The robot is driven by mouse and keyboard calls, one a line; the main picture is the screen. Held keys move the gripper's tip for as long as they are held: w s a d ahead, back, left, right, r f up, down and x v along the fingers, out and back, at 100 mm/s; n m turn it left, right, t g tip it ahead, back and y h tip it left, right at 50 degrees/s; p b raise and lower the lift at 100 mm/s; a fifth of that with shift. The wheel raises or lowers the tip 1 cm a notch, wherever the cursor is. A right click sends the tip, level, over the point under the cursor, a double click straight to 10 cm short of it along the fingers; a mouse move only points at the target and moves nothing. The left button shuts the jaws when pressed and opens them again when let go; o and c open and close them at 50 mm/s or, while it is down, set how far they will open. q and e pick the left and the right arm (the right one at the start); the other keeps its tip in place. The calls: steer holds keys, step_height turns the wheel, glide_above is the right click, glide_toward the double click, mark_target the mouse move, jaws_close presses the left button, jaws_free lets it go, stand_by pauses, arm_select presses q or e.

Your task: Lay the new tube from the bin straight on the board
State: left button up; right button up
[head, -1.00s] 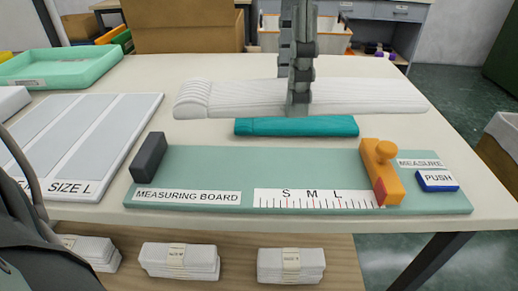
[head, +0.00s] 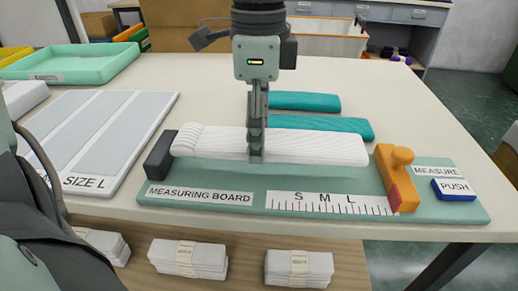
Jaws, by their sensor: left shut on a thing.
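The white ribbed tube (head: 210,140) runs left to right along the back part of the green measuring board (head: 230,178). My left gripper (head: 256,150) points down from above and is shut on the tube near its middle. The tube's cuffed left end is close to the dark grey stop block (head: 160,155); I cannot tell if they touch. Its right end stops short of the orange slider (head: 391,170). The tube looks nearly parallel to the board; I cannot tell whether it rests on it or hangs just above. My right gripper is not in view.
Two teal folded pieces (head: 305,102) lie behind the board. A size chart panel (head: 105,130) lies at left, with a mint tray (head: 75,65) beyond. A blue push button (head: 454,190) is at the board's right end. White bundles (head: 188,257) sit on a shelf below.

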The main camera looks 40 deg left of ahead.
arm_select(q)
steer(key=shift+f, duration=2)
steer(key=shift+f, duration=0.1)
steer(key=o, duration=0.9)
steer(key=shift+o, duration=0.2)
step_height(320, 180, up, 12)
steer(key=shift+r, duration=0.15)
